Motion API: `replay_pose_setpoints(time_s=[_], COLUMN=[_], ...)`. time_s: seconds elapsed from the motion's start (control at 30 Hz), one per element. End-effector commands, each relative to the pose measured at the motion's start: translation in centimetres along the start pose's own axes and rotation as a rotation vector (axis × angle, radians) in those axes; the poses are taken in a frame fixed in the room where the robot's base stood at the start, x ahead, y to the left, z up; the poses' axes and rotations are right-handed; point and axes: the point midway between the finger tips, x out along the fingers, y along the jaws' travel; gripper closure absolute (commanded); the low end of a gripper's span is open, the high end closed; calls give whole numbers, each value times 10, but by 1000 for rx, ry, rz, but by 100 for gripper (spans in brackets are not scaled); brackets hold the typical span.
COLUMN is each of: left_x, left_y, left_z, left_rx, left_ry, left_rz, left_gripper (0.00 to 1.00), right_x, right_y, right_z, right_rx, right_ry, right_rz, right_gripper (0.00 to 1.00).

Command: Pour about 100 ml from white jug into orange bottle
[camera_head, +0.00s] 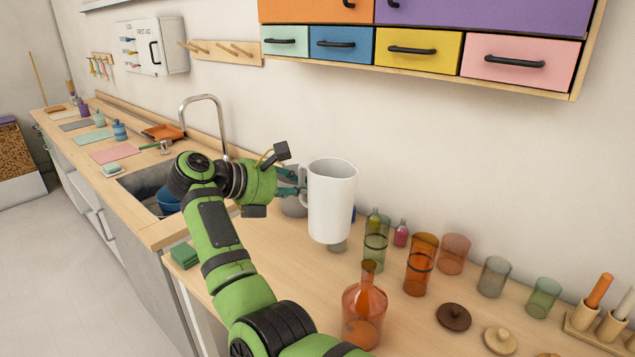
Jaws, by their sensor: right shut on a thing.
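The white jug (330,205) is in the middle of the head view, held roughly upright, and it appears to be above the counter. My right gripper (297,183) is at its left side, shut on it around the handle area; the fingertips are partly hidden there. The orange bottle (364,308), clear with a narrow neck, stands upright on the counter in front of the jug and a little to its right. I cannot see the liquid level inside the jug. My left gripper is not in view.
Several coloured glasses, including a tall orange one (421,263) and a grey one (494,277), stand right of the jug. Round lids, one dark brown (453,317), lie near the front. A sink (150,184) is at left. Coloured drawers (420,50) hang above.

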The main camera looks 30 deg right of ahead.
Motion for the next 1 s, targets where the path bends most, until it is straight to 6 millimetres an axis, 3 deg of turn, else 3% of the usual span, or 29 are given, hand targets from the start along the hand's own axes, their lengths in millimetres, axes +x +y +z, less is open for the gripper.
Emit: replay_pose_setpoints(time_s=[0.13, 0.3, 0.47, 0.73, 1.0], left_x=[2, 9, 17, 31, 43], left_y=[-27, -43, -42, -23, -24], left_z=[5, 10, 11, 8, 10], left_rx=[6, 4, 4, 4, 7], left_ry=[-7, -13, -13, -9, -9], left_rz=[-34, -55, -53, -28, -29], left_gripper=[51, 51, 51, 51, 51], right_x=[-1, -2, -2, -5, -11], right_y=[-2, -9, -17, -30, -33], right_z=[4, 9, 16, 29, 45], right_rx=[23, 80, 141, 246, 415], right_ry=[1, 12, 25, 46, 80], right_rz=[9, 32, 57, 101, 172], right_gripper=[100, 100, 100, 100, 100])
